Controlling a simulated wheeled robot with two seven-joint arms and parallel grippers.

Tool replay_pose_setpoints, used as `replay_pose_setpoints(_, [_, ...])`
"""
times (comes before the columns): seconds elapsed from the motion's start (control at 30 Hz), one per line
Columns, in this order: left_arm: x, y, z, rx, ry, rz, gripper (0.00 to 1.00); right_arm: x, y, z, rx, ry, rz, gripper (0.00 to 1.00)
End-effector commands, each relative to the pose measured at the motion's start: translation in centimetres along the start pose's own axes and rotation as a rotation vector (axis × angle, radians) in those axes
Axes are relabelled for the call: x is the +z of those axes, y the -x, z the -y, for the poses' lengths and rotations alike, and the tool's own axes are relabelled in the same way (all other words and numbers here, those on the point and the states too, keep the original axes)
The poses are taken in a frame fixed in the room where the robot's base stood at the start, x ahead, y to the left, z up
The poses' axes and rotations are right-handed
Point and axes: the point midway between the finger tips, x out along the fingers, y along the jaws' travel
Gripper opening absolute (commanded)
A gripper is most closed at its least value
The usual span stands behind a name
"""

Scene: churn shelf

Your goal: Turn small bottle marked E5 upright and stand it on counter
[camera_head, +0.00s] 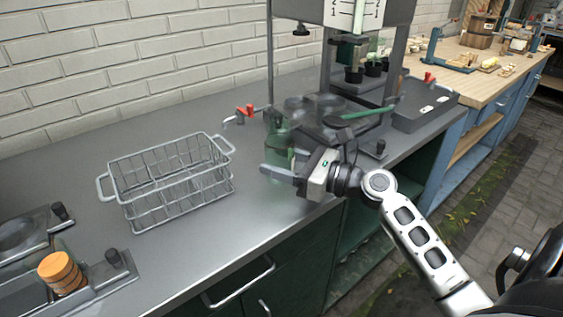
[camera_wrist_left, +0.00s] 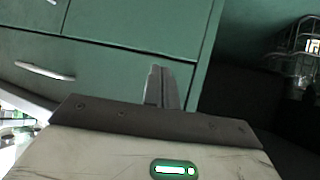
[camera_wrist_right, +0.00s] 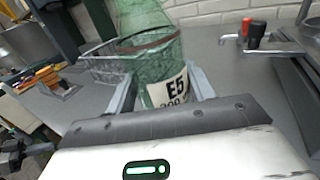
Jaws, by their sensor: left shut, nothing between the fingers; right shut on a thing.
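The green glass bottle marked E5 (camera_wrist_right: 170,78) is between the fingers of my right gripper (camera_wrist_right: 162,88), which is shut on it. In the right wrist view its white label faces me and reads right way up, slightly tilted. In the head view the see-through bottle (camera_head: 279,137) looks roughly upright over the grey counter (camera_head: 230,222), partly hidden by my right gripper (camera_head: 272,168). I cannot tell whether its base touches the counter. My left gripper (camera_wrist_left: 160,88) is shut and empty, in front of green drawers; it is outside the head view.
A wire basket (camera_head: 131,207) stands left of the bottle. A red-handled tap (camera_head: 244,112) is behind it, and a metal frame with a scale (camera_head: 352,14) stands at back right. An orange ribbed item (camera_head: 60,272) is at front left. Bare counter lies between basket and bottle.

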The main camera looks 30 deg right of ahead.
Motion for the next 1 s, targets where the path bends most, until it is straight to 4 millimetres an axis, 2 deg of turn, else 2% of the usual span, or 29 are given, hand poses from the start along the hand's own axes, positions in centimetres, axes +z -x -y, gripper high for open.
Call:
replay_pose_setpoints(0.7, [-0.4,0.3,0.0,-0.002,0.000,0.003,0.00,0.0,0.0,-0.1,0.000,0.000,0.001,0.30])
replay_pose_setpoints(1.0, [0.2,-0.1,0.1,-0.002,0.000,0.004,0.00,-1.2,0.0,-0.1,0.000,0.000,0.001,0.30])
